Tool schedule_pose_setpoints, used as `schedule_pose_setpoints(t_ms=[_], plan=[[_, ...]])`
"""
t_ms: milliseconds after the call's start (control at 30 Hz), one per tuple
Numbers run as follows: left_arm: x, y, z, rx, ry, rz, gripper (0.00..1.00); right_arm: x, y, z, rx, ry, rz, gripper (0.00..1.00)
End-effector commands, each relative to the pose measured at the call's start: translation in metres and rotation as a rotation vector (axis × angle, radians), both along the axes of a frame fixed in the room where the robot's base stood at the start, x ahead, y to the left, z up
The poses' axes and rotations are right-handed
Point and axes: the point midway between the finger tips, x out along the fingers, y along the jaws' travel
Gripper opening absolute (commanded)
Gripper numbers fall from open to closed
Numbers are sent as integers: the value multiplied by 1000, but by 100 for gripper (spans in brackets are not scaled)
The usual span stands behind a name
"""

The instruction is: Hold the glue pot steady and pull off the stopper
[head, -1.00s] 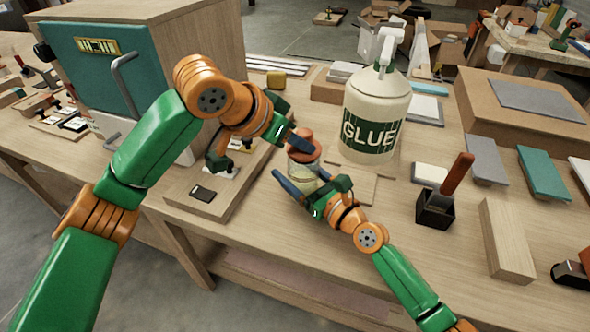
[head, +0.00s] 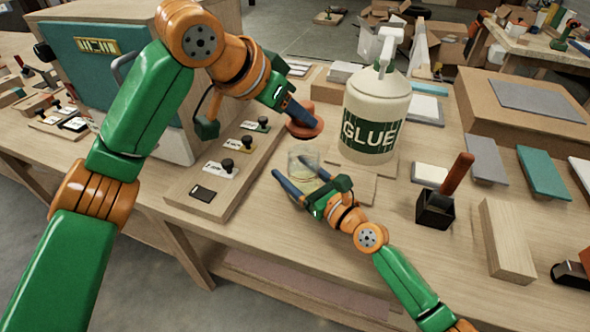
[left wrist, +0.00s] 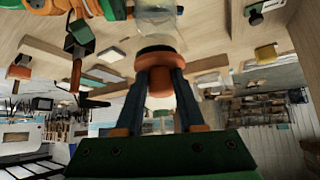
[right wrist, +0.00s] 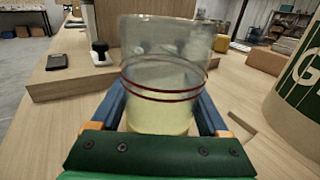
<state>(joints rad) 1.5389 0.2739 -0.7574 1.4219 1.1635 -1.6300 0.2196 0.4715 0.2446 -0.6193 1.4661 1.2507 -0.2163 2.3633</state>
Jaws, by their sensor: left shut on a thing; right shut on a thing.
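The glue pot (head: 304,160) is a clear glass jar with pale yellow glue low inside; it also shows in the right wrist view (right wrist: 165,75), upright, with two dark red lines around it. My right gripper (head: 289,167) is shut around its sides. The stopper (head: 306,122) is an orange-brown disc with a knob. My left gripper (head: 294,110) is shut on the knob and holds the stopper above the pot, apart from its rim. In the left wrist view, the stopper (left wrist: 158,62) sits between the fingers, with the pot (left wrist: 157,18) beyond.
A large white bottle marked GLUE (head: 375,115) stands close behind the pot, to the right. A wooden board with small stamps (head: 228,170) lies to the left. A dark holder with a wooden-handled tool (head: 436,208) stands to the right. The bench between is mostly clear.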

Motion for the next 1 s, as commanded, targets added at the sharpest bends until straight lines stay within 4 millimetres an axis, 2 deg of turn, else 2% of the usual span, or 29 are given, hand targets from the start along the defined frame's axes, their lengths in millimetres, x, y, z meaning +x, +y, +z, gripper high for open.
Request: schedule_pose_setpoints(t_ms=[300,333,400,667,767,1000], plan=[[0,0,6,0,0,-1,0,0,0,-1,-1,1,0,11],[0,0,6,0,0,-1,0,0,0,-1,-1,1,0,86],[0,0,6,0,0,-1,0,0,0,-1,-1,1,0,100],[0,0,6,0,0,0,0,-3,-3,-1,0,3,0,100],[0,0,6,0,0,0,0,-17,-15,-2,2,4,-1,100],[0,0,6,1,0,-1,0,-67,-59,-2,-4,4,1,100]])
